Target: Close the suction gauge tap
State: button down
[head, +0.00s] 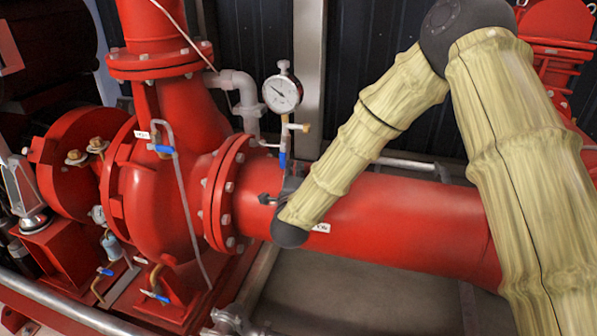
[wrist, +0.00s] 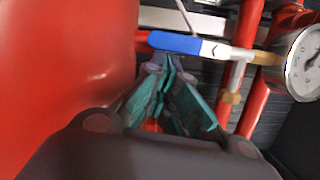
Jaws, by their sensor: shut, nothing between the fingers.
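The suction gauge tap has a blue lever (head: 283,160) on the thin pipe below the round white-faced gauge (head: 282,93). The lever lies in line with that pipe. In the wrist view the blue lever (wrist: 178,42) runs across the upper middle, and the gauge (wrist: 304,62) is at the right edge. My gripper (wrist: 166,72) is shut and empty, its teal-padded fingers together just below the lever. I cannot tell whether the tips touch it. In the head view my gripper (head: 288,188) is small and dark, just under the lever, above the red suction pipe (head: 400,220).
A red flange (head: 228,195) with bolts stands close left of the gripper. Another blue-handled valve (head: 162,149) is on the pump casing (head: 160,205). A grey pipe (head: 240,95) rises behind. My arm covers much of the right side.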

jog(key=shift+a, duration=0.25)
jog(key=shift+w+a+f+m+b, duration=0.15)
jog(key=shift+f+m+b, duration=0.2)
jog(key=shift+b, duration=0.45)
jog(key=shift+w+a+f+m+t+b, duration=0.1)
jog(key=shift+a+f+m+t+b, duration=0.25)
jog(key=shift+m+b, duration=0.7)
jog(key=shift+w+a+r+b, duration=0.1)
jog(key=shift+a+r+b, duration=0.2)
jog(key=shift+b, duration=0.45)
jog(key=shift+a, duration=0.3)
